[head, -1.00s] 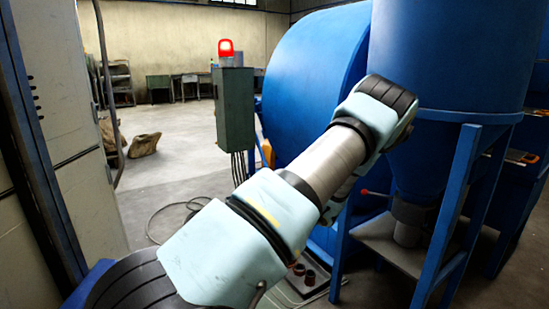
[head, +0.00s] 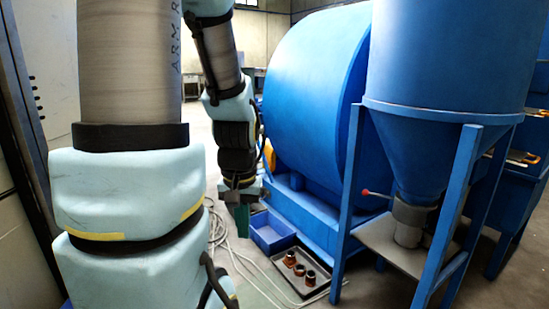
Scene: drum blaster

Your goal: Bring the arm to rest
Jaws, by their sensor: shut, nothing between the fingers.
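My arm fills the left of the head view, its upper part close to the camera. Its forearm hangs down in the left middle of the picture. My gripper (head: 240,220) points downward at the forearm's end, small in the view. It is shut and holds nothing. It hangs to the left of the blue drum machine (head: 310,90), in front of a blue bin on the floor, apart from the hopper. The box with the red lamp is hidden behind my arm.
The blue hopper (head: 440,70) stands on a blue frame (head: 455,215) at the right, with a red-knobbed lever (head: 376,194). A blue bin (head: 270,232) and a dark tray (head: 287,279) with several brown parts lie on the floor. Loose cables (head: 222,237) lie beside them. A cabinet stands at far left.

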